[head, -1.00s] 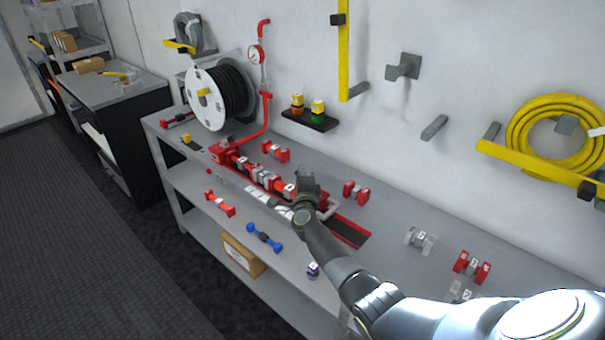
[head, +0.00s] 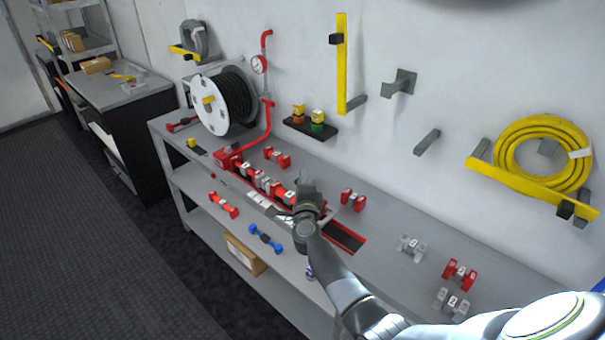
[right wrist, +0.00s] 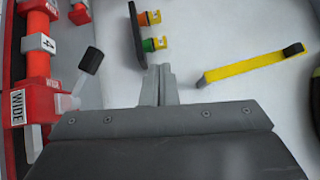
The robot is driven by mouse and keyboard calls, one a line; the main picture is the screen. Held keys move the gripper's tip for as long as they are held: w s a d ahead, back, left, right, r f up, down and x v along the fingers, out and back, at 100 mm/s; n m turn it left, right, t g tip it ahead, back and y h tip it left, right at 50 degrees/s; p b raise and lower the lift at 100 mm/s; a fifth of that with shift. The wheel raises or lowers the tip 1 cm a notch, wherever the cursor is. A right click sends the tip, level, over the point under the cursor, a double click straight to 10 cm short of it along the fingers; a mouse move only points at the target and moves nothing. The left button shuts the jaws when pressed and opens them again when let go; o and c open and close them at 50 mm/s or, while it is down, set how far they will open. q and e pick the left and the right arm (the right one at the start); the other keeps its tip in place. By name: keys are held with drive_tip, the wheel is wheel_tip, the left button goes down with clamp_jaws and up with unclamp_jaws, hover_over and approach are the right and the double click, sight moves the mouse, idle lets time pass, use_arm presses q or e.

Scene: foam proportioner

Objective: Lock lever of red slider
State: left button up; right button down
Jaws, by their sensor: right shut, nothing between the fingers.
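The red slider (right wrist: 35,105), marked "WIDE", is at the left edge in the right wrist view. A grey lever with a black grip (right wrist: 90,60) stands out from its side, tilted up and to the right. My right gripper (right wrist: 161,82) is shut and empty, to the right of the lever and apart from it. In the head view my right gripper (head: 308,188) is over the right part of the red-and-white proportioner assembly (head: 264,183) on the bench. It hides the slider and lever there. My left gripper is not in view.
A hose reel (head: 210,104) stands at the back left. A dark wall shelf (head: 310,128) and yellow bar (head: 342,65) are behind.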

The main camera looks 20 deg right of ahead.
drive_tip(key=s+r, duration=0.1)
drive_tip(key=s+a+r+p, duration=0.1)
drive_tip(key=shift+s+a+r, duration=0.1)
drive_tip(key=shift+s+a, duration=0.2)
drive_tip(key=shift+s, duration=0.1)
drive_tip(key=shift+w, duration=0.1)
